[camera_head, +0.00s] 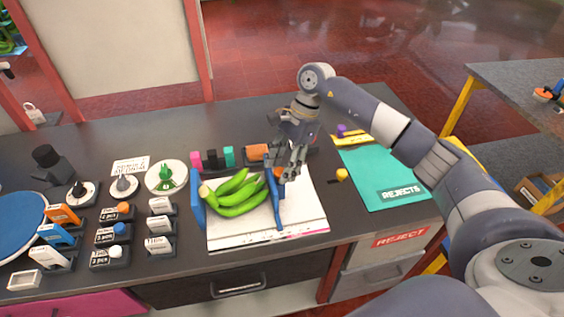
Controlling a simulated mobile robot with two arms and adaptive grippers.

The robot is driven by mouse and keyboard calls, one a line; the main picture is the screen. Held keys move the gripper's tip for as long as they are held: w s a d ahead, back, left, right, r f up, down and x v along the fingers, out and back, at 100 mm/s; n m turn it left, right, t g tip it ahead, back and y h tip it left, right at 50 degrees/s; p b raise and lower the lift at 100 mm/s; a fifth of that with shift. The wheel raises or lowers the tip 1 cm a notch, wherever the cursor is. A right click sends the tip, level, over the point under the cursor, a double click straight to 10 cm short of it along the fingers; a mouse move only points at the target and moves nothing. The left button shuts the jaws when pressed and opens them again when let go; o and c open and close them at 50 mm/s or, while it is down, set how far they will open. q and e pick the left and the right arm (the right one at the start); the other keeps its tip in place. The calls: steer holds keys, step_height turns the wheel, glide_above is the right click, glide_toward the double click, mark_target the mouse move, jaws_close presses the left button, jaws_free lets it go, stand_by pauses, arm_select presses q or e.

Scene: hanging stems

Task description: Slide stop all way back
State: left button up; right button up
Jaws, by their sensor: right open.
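A bunch of green bananas (237,194) lies on a white board (300,212) in the middle of the table. An upright blue plate (198,198) stands left of the bananas, and another blue piece (274,204) stands along their right side. I cannot tell for sure which blue piece is the stop. My right gripper (288,164) points down just above the back end of the right blue piece, with its jaws open. A small orange part (278,172) shows beside its fingertips. Whether the fingers touch anything is unclear. My left gripper is not in view.
A teal mat (375,172) marked REJECTS lies to the right, with a small yellow knob (342,175) beside it. Pink, black and green blocks (213,159) stand behind the board. Several labelled holders (112,232) and stands fill the left. Bare table lies at the back left.

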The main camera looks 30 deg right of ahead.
steer(key=shift+f, duration=0.15)
jaws_close()
steer(key=s+d+b, duration=0.2)
steer(key=d+b, duration=0.2)
steer(key=d, duration=0.4)
steer(key=shift+d, duration=0.15)
jaws_free()
